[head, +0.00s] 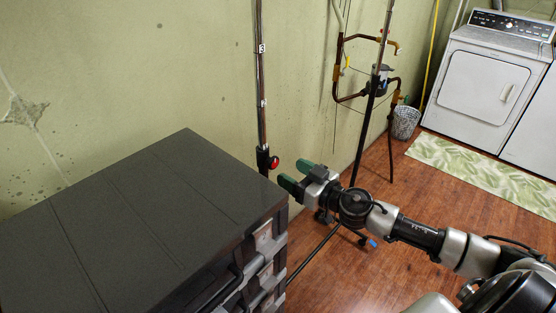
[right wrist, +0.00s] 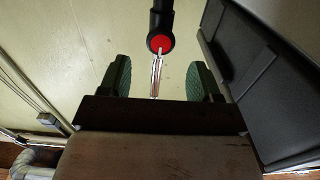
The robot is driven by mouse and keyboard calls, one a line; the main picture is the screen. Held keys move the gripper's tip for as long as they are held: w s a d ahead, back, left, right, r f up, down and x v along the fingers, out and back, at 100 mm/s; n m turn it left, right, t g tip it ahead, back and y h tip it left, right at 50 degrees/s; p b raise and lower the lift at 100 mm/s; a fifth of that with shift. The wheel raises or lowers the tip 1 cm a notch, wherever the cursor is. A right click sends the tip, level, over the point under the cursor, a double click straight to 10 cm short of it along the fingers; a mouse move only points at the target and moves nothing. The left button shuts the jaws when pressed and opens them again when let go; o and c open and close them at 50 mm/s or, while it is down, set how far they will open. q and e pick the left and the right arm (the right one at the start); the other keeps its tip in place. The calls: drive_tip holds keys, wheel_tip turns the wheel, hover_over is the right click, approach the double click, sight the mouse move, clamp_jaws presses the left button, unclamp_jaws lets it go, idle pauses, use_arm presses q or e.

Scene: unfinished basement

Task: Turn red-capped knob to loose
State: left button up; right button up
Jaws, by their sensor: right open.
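The red-capped knob (head: 274,163) sticks out from a black clamp (head: 263,160) on an upright metal pole (head: 261,75) by the wall. In the right wrist view the red cap (right wrist: 160,43) shows face-on as a round disc, beyond the fingertips and roughly centred between them. My right gripper (head: 295,175) has green finger pads, is open and empty, and is a short way right of the knob in the head view, apart from it. In the right wrist view its fingers (right wrist: 159,78) stand wide apart. My left gripper is not in view.
A large dark ribbed-top case (head: 140,215) fills the lower left, its far corner close to the pole's clamp. Pipes (head: 340,70) run on the wall behind. A wastebasket (head: 405,122), a leaf-pattern rug (head: 490,175) and a white dryer (head: 485,80) are farther right. Wooden floor is open between.

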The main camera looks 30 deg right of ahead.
sight(275, 162)
drive_tip(key=x, duration=0.2)
drive_tip(key=p+x, duration=0.1)
drive_tip(key=shift+w+a+r, duration=0.15)
drive_tip(key=shift+w+r, duration=0.05)
drive_tip(key=shift+w, duration=0.15)
drive_tip(key=shift+w+a+f, duration=0.1)
drive_tip(key=shift+w+a, duration=0.1)
drive_tip(key=shift+w, duration=0.5)
drive_tip(key=c, duration=0.9)
